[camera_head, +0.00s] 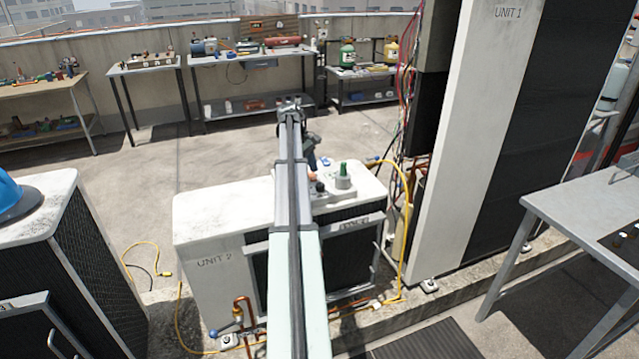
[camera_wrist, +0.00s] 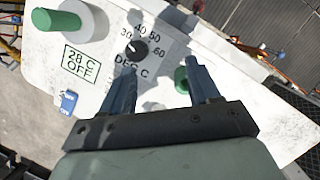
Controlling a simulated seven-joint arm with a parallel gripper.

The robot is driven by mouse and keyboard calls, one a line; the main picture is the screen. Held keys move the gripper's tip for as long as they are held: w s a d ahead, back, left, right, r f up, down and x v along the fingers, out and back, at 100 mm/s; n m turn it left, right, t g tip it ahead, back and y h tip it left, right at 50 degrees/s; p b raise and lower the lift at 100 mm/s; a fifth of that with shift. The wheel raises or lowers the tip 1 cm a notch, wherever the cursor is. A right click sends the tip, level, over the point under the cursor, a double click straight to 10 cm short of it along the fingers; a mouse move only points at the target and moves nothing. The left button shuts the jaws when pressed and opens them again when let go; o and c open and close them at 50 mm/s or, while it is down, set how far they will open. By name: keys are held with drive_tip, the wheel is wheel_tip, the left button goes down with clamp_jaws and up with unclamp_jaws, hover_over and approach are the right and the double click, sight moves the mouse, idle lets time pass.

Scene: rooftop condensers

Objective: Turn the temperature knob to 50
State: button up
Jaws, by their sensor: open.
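The temperature knob (camera_wrist: 136,50) is a round black dial on the white top of the unit, with 30, 40, 50, 60 and "DEG C" printed around it. Its pointer is too small to read surely; a pale mark seems to lie on the side toward 30. A label (camera_wrist: 82,64) beside it reads "28 C OFF". My gripper (camera_wrist: 160,68) is open, with its two dark blue fingers apart. The knob lies beyond the left fingertip, outside the gap. In the head view my gripper (camera_head: 312,150) hangs above the unit marked UNIT 2 (camera_head: 205,240).
A smaller green round part (camera_wrist: 181,80) shows between my fingers. A blue item (camera_wrist: 68,102) sits near the left edge. A yellow hose (camera_head: 405,215) and UNIT 1 (camera_head: 480,140) stand at the right.

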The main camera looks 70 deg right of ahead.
drive_tip(key=m+g, duration=0.1)
approach(321, 184)
drive_tip(key=shift+y, duration=0.4)
drive_tip(key=x, duration=0.9)
drive_tip(key=shift+d, duration=0.15)
drive_tip(key=c, duration=1)
drive_tip(key=shift+c, duration=0.2)
